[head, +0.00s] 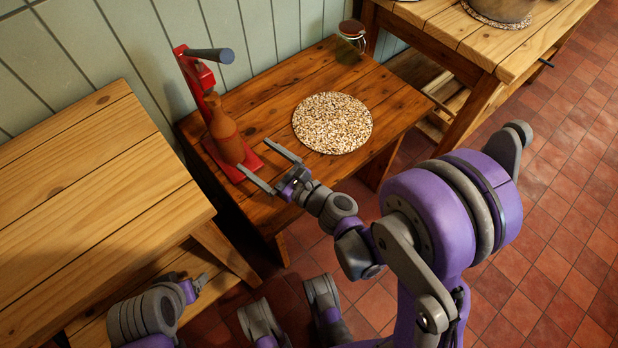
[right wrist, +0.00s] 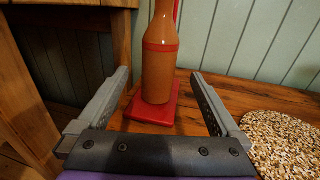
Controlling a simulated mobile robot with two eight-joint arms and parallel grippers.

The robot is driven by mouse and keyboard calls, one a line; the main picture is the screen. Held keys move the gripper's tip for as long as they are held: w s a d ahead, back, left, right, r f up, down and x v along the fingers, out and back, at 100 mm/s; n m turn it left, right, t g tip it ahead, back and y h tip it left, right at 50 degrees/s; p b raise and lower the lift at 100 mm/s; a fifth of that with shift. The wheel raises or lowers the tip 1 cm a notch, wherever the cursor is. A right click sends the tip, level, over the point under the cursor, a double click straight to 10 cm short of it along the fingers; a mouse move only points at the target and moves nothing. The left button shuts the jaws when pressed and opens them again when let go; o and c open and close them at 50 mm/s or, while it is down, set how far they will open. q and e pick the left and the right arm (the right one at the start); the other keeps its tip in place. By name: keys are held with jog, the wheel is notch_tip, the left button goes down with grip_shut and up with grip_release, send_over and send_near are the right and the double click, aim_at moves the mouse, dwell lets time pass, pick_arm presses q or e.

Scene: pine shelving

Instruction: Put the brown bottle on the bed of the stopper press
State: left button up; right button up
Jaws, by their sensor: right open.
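The brown bottle (head: 226,138) stands upright on the red bed (head: 247,160) of the stopper press (head: 196,72). In the right wrist view the bottle (right wrist: 158,68) has a red band and its base rests on the red bed (right wrist: 170,113). My right gripper (head: 270,167) is open and empty, just in front of the bed. Its fingers point toward the bottle, one to each side, with a gap between them and the bottle. My left gripper (head: 193,288) is low at the left, beside the pale bench; its opening is unclear.
A round speckled mat (head: 332,122) lies on the dark wooden table (head: 275,98), right of the press. A glass jar (head: 351,34) stands at the back corner. A pale pine bench (head: 85,190) is at the left, another pine table (head: 450,35) at the right.

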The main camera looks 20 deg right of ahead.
jog(key=s+n+g, duration=0.2)
jog(key=s+n, duration=0.1)
jog(key=n, duration=0.3)
jog(key=s+f+n+g, duration=0.1)
jog(key=s+n+g, duration=0.2)
jog(key=n, duration=0.3)
jog(key=s+a+f+n+g+h, duration=0.1)
jog(key=s+n+g, duration=0.1)
jog(key=n, duration=0.4)
jog(key=shift+s+f, duration=0.1)
jog(key=shift+s, duration=0.4)
jog(key=s+d+f+n+g+h, duration=0.2)
jog(key=s+d+n+g+h, duration=0.2)
jog(key=s+d+n+h, duration=0.3)
jog(key=s+d+n, duration=0.4)
jog(key=d+n, duration=0.1)
jog(key=shift+s+d+f+h, duration=0.15)
jog(key=shift+d+h, duration=0.25)
